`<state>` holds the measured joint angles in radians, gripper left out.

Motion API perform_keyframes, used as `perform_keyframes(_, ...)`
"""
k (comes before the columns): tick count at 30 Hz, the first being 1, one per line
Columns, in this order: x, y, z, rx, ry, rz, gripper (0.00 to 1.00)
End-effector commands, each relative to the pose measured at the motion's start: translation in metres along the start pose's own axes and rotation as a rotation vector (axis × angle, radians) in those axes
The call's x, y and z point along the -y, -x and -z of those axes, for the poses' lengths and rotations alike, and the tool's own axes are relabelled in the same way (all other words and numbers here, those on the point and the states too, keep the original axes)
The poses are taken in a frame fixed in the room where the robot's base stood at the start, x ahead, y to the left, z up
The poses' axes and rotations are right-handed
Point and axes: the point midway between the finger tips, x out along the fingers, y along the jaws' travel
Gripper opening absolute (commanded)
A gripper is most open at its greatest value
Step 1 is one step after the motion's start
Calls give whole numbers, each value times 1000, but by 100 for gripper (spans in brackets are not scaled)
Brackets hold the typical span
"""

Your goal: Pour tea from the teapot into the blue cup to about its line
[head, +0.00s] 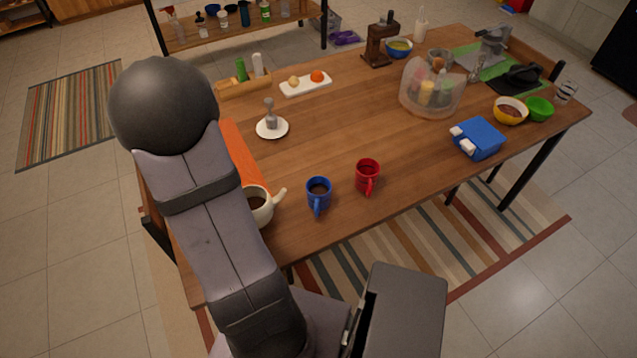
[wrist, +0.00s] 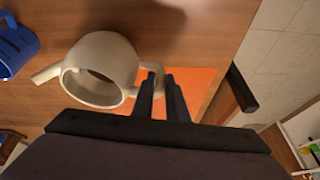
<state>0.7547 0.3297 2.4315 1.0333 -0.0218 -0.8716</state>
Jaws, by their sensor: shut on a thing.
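The cream teapot (head: 262,212) is at the near left of the wooden table, partly hidden behind my arm in the head view. Its spout points right, toward the blue cup (head: 319,193). The blue cup stands upright with dark liquid inside, a little right of the spout. In the wrist view my gripper (wrist: 162,78) is shut on the handle of the teapot (wrist: 100,62), and the pot's open top faces the camera. The blue cup (wrist: 14,48) shows at the left edge there. My gripper is hidden in the head view. I cannot tell whether the teapot touches the table.
A red mug (head: 367,176) stands right of the blue cup. An orange runner (head: 238,155) lies along the left side of the table. A white saucer (head: 272,128) with a small grey item is farther back. The middle of the table (head: 340,125) is clear.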

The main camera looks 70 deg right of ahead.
Motion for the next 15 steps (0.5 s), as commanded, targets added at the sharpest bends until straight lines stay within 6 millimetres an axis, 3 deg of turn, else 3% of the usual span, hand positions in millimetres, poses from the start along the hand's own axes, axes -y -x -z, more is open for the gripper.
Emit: perform_keyframes(15,4,-6,-1,-6,21,-45,0)
